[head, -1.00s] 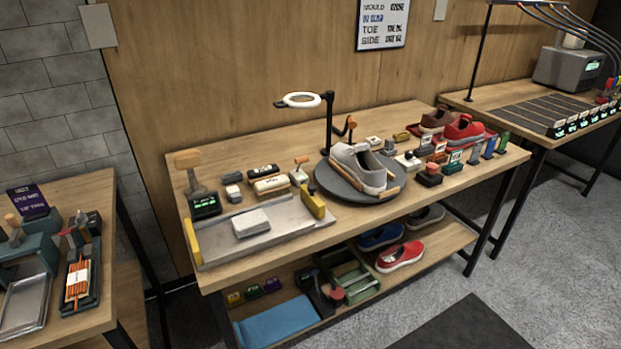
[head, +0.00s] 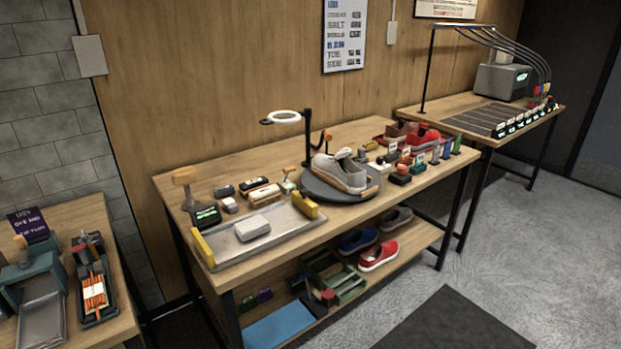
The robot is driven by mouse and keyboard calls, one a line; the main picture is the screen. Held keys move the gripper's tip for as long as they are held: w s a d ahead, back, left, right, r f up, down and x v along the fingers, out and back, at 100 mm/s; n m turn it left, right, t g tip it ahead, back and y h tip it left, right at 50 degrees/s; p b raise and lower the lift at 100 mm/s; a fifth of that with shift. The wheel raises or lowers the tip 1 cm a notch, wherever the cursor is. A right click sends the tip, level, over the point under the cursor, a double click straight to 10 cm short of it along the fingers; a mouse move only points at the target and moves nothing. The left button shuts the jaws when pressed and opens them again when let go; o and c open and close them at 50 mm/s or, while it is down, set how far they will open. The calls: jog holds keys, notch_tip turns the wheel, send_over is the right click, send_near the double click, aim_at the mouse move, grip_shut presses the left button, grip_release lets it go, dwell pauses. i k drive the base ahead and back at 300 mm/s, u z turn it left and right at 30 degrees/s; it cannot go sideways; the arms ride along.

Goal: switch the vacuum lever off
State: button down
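My gripper is not in view. No lever is clearly labelled as the vacuum lever. A post with a wooden handle (head: 185,177) stands at the left end of the middle bench, beside a small black box with a green display (head: 206,215). A small lever with an orange top (head: 289,172) stands behind the metal tray (head: 222,255). An orange hooked handle (head: 327,136) is behind the grey sneaker (head: 340,172), which sits on a round dark turntable (head: 312,192). I cannot tell which of these is the vacuum lever or how it is set.
A white block (head: 252,228) lies in the tray. A side bench (head: 110,325) is at left. Another bench (head: 460,118) stands back right. Floor at right is open.

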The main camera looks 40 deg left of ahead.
aim_at(286, 171)
jog(key=z, duration=1.8)
jog(key=k, duration=0.15)
jog(key=u, duration=4.45)
jog(key=k, duration=0.6)
jog(key=z, duration=0.25)
jog(key=i, duration=0.2)
jog(key=u, duration=0.1)
